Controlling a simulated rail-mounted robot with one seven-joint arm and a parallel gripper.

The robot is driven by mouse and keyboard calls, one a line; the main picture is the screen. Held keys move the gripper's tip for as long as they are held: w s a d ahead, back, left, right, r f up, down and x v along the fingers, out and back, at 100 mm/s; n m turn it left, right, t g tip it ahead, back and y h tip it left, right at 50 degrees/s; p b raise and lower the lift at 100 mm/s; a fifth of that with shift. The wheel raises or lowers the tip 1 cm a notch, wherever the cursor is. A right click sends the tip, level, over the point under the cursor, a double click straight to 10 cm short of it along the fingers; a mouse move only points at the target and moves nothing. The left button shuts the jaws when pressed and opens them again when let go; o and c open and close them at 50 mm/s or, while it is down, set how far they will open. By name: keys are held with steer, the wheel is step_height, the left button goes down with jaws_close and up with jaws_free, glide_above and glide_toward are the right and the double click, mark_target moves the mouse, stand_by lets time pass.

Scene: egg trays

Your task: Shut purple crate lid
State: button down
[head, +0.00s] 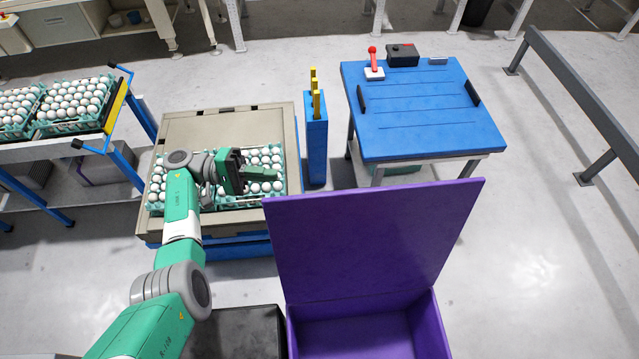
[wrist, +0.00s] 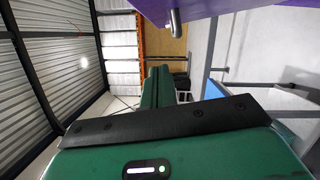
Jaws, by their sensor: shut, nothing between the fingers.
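The purple crate (head: 432,325) stands at the bottom of the head view, open at the top. Its purple lid (head: 370,235) stands raised, hinged at the crate's far side and leaning back. My gripper (head: 275,180) is left of the lid's upper left corner, over the egg trays in the picture. Its green fingers are shut and empty. In the wrist view, the fingers (wrist: 160,80) point away from the camera, and a purple surface, likely the lid (wrist: 215,8), crosses the top right. A metal peg or handle (wrist: 175,22) shows at its edge.
A blue bin (head: 316,150) with yellow handles and a blue table (head: 420,110) stand behind the lid. A black box (head: 235,335) sits left of the crate.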

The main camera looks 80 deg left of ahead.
steer(key=w+d+r+p, duration=0.1)
steer(key=w+d+p, duration=0.5)
steer(key=w+d, duration=0.1)
steer(key=shift+x, duration=0.9)
steer(key=shift+w+a+r, duration=0.1)
steer(key=shift+r, duration=0.1)
